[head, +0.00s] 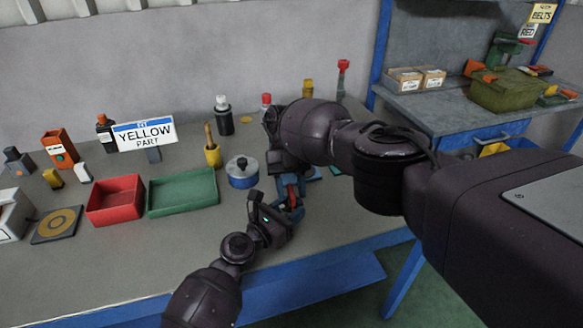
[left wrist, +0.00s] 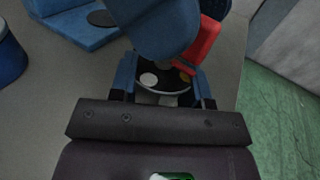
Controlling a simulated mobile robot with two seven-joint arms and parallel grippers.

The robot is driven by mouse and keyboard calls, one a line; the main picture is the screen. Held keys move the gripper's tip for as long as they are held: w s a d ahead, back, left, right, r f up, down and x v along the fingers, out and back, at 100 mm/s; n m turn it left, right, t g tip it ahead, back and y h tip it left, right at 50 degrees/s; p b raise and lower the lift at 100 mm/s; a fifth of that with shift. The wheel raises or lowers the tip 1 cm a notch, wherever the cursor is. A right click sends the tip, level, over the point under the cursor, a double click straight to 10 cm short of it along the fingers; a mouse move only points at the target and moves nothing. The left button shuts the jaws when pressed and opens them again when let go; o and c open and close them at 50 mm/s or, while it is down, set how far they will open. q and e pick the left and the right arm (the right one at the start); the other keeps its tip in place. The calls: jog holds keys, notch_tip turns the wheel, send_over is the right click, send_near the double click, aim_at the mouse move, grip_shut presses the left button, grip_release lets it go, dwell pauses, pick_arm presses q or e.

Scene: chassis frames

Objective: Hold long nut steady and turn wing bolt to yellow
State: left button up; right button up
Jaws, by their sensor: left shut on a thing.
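My left gripper (head: 290,207) comes in from the lower left at the front of the bench. In the left wrist view its blue fingers (left wrist: 163,88) are shut around a part with a dark round top (left wrist: 150,84), which seems to be the long nut. The top has a pale dot and a yellow dot. A red piece (left wrist: 206,42), likely the wing bolt, stands above it, and it also shows in the head view (head: 291,188). My right gripper (head: 285,172) reaches down over it. Its blue fingers hide much of the bolt, and their opening is unclear.
A sign reading YELLOW PART (head: 145,135) stands behind a red tray (head: 115,209) and a green tray (head: 183,205). A blue pot (head: 242,181) stands just left of my grippers. A blue fixture (left wrist: 75,25) lies beside them. Bottles line the back.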

jog(key=shift+r, duration=4.65)
notch_tip(320, 180, down, 3)
jog(key=s+d, duration=0.2)
jog(key=d, duration=0.1)
notch_tip(320, 180, up, 5)
jog(key=t+y, duration=0.2)
jog(key=t, duration=0.7)
send_over(291, 190)
jog(key=f, duration=1.1)
jog(key=shift+s+d+f, duration=0.1)
jog(key=shift+s+f, duration=0.2)
jog(key=shift+s, duration=0.05)
